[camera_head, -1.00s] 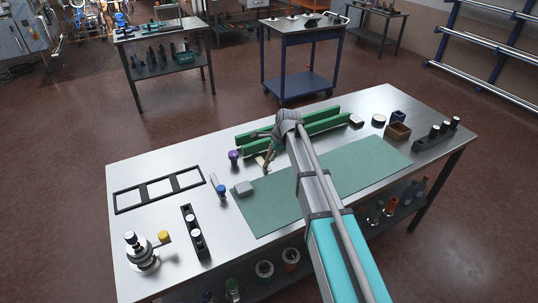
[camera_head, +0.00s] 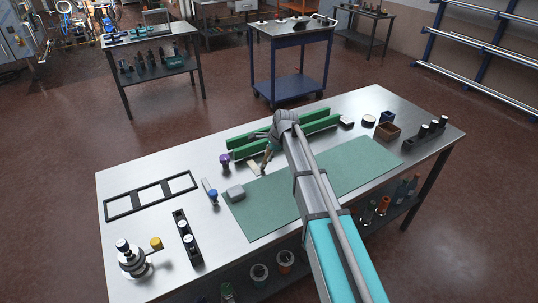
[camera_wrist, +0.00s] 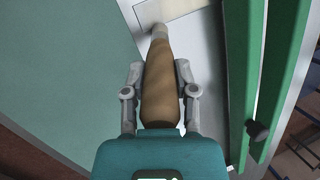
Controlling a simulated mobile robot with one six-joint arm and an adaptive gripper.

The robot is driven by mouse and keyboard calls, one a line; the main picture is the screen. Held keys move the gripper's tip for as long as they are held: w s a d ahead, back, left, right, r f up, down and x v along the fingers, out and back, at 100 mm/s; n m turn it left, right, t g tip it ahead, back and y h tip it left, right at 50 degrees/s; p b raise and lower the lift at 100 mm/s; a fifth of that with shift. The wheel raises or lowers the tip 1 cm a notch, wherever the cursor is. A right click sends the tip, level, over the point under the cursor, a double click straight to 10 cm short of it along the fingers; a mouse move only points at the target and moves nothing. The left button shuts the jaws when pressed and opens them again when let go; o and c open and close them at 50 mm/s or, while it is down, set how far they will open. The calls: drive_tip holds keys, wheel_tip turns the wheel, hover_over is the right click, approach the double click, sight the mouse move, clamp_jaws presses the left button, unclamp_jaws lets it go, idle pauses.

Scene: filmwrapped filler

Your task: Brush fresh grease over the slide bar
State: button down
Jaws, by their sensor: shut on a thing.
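My gripper (camera_wrist: 160,95) is shut on a brush with a tapered brown handle (camera_wrist: 160,75). A grey collar shows at the handle's far end in the wrist view; the bristles cannot be made out. A pale cream piece (camera_wrist: 168,10) lies on the table just past that end; I cannot tell whether the brush touches it. In the head view the piece (camera_head: 254,168) lies near the mat's far edge, below my gripper (camera_head: 266,153). Two parallel green bars (camera_head: 320,114) stand along the far side, and also right of my gripper in the wrist view (camera_wrist: 285,60). Which part is the slide bar is unclear.
A green mat (camera_head: 350,165) covers the table's middle front. A grey block (camera_head: 236,193), a purple-topped item (camera_head: 225,161) and a blue-topped tool (camera_head: 211,193) stand left of my gripper. A black frame (camera_head: 150,194) lies far left; a brown box (camera_head: 388,132) stands right.

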drive_tip(key=shift+s+a, duration=0.6)
drive_tip(key=shift+a, duration=0.25)
drive_tip(key=shift+s+a, duration=0.55)
drive_tip(key=shift+a, duration=0.3)
wheel_tip(320, 180, up, 6)
drive_tip(key=p, duration=0.6)
drive_tip(key=shift+r, duration=0.1)
drive_tip(key=shift+r+p, duration=1.4)
drive_tip(key=shift+p, duration=0.05)
drive_tip(key=shift+f, duration=0.15)
drive_tip(key=shift+b+x, duration=0.85)
drive_tip(key=shift+b, duration=0.1)
drive_tip(key=shift+d, duration=0.15)
